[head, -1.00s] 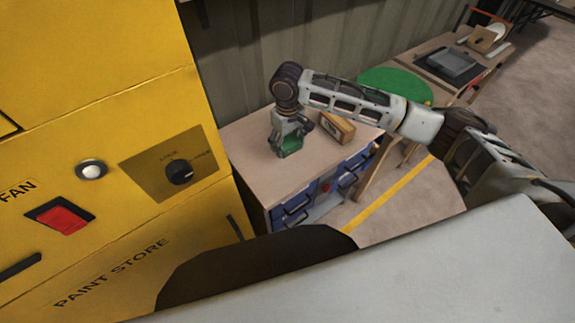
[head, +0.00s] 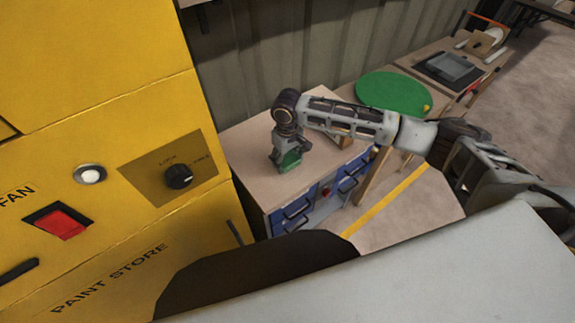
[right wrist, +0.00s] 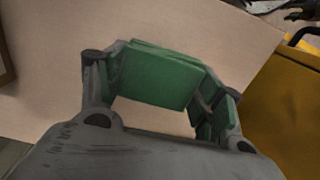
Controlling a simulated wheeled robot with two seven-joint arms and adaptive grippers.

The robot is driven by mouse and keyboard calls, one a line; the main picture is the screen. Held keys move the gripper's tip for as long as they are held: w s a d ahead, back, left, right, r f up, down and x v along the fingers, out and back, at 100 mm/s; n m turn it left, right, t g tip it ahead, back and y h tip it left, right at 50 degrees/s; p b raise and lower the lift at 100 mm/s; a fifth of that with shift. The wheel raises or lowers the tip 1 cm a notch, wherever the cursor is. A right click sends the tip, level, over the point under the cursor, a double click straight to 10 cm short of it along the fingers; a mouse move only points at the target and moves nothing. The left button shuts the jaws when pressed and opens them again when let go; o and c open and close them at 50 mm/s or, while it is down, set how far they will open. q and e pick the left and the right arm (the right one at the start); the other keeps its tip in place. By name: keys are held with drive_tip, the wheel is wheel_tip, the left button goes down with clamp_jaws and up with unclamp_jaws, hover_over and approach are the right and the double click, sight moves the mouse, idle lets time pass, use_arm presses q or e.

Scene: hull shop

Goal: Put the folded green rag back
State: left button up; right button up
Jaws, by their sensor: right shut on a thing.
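My right gripper (head: 287,162) is shut on the folded green rag (head: 290,160), above the front left part of the wooden bench top (head: 245,140). In the right wrist view the rag (right wrist: 160,75) shows as a flat folded green pad between the fingers (right wrist: 165,100). Green also shows along the inside of the right-hand finger. I cannot tell whether the rag touches the bench. My left gripper is not in view.
A yellow paint store cabinet (head: 110,110) with a knob and red switch stands close at left. Blue drawers (head: 297,213) are under the bench. A small wooden block (head: 340,140) is mostly hidden behind my forearm. A green disc (head: 395,93) lies farther right.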

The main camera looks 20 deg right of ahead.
sight(287, 165)
drive_tip(key=shift+f, duration=1.75)
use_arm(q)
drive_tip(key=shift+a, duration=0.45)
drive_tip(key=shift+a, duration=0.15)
use_arm(e)
drive_tip(key=shift+f, duration=0.15)
drive_tip(key=o, duration=0.9)
drive_tip(key=shift+o, duration=0.5)
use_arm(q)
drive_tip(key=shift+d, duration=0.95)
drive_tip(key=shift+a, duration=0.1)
